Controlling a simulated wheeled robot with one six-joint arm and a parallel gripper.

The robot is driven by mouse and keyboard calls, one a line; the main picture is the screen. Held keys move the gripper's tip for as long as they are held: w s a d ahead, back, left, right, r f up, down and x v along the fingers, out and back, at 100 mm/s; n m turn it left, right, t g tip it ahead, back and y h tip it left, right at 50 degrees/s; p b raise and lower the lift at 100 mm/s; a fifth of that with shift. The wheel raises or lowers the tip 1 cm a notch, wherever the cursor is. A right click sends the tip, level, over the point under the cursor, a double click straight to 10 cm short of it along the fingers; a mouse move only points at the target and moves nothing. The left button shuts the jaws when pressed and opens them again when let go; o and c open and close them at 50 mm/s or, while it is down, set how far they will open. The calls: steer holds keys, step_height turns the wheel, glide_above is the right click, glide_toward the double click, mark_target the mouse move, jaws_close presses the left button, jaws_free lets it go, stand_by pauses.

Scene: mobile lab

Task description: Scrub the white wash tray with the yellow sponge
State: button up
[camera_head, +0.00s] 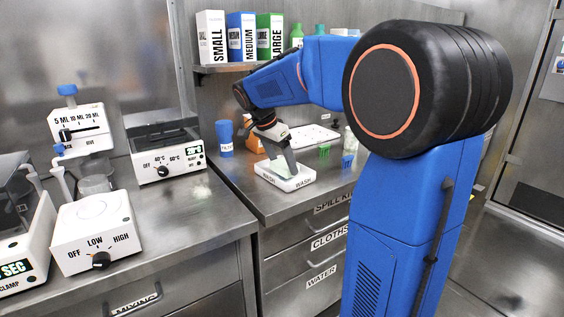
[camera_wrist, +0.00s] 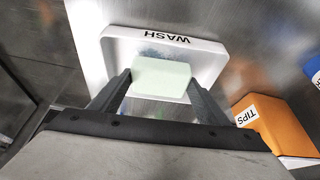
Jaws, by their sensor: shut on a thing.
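The white wash tray (camera_head: 284,183) sits on the steel counter near its front edge, with WASH on its sides. It also shows in the wrist view (camera_wrist: 217,62), with bluish-grey smudges on its floor. My gripper (camera_wrist: 160,82) is shut on a pale yellow-green sponge (camera_wrist: 163,77), one finger on each side. The sponge is over the tray's inside; I cannot tell for sure whether it touches the floor. In the head view my gripper (camera_head: 284,160) points down into the tray and partly hides the sponge. The part of the tray nearest my wrist is hidden.
An orange TIPS box (camera_wrist: 268,125) stands beside the tray. A blue cup (camera_head: 224,139) stands behind left. Small green (camera_head: 325,151) and blue (camera_head: 347,161) items stand to the right. A heater (camera_head: 166,155) is on the left counter. A shelf (camera_head: 222,68) hangs above.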

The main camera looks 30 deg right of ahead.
steer(key=shift+f, duration=0.65)
stand_by(0.6)
steer(key=shift+w, duration=0.1)
steer(key=shift+w+a, duration=0.1)
steer(key=shift+w, duration=0.7)
steer(key=shift+s+d+f, duration=0.1)
steer(key=shift+s+d, duration=0.05)
steer(key=shift+s, duration=0.75)
steer(key=shift+s+d, duration=0.1)
steer(key=shift+s, duration=0.8)
steer(key=shift+w+a, duration=0.15)
steer(key=shift+w, duration=0.75)
steer(key=shift+w+a, duration=0.1)
steer(key=shift+w, duration=0.8)
steer(key=shift+s, duration=0.1)
steer(key=shift+s+d+r, duration=0.15)
steer(key=shift+s, duration=0.7)
steer(key=shift+s+d+r, duration=0.1)
steer(key=shift+s, duration=0.75)
